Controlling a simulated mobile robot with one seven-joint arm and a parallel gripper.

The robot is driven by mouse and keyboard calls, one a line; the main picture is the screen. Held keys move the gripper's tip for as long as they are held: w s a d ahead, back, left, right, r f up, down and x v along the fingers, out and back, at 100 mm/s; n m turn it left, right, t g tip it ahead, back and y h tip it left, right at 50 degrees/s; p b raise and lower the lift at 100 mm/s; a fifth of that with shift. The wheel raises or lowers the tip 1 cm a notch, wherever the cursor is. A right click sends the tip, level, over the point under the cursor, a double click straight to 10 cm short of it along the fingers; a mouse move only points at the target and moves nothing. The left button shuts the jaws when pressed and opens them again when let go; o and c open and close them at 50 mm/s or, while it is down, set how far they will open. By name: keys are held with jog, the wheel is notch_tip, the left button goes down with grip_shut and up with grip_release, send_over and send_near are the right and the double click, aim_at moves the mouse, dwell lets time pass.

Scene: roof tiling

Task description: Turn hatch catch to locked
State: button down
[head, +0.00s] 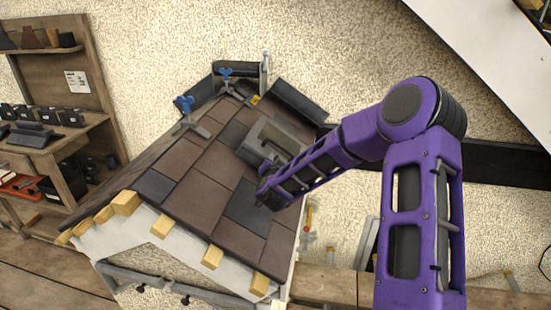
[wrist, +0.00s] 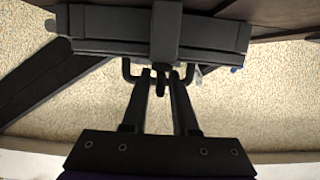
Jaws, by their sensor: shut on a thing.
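The hatch (head: 257,134) is a grey raised frame set in the tiled roof in the head view. Its edge (wrist: 100,22) spans the top of the wrist view, with a dark vertical block at its middle. The catch (wrist: 160,86) is a small dark lever below that block, between my fingertips. A thin dark bracket with bent ends shows on both sides of it. My gripper (wrist: 160,76) is shut on the catch; in the head view the gripper (head: 266,198) is at the lower side of the hatch, partly hidden by my arm. Whether the catch is locked cannot be told.
Brown and dark tiles (head: 199,197) cover the roof around the hatch. Blue-handled clamps (head: 187,104) and dark ridge pieces (head: 298,102) stand at the top. Wooden batten ends (head: 125,203) stick out along the lower edge. A shelf (head: 80,125) with dark parts stands at left.

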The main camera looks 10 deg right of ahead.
dwell(0.6)
jog(key=c, duration=0.9)
grip_release()
jog(key=shift+c, duration=0.2)
jog(key=v, duration=1.7)
jog(key=shift+a+r+p, duration=0.3)
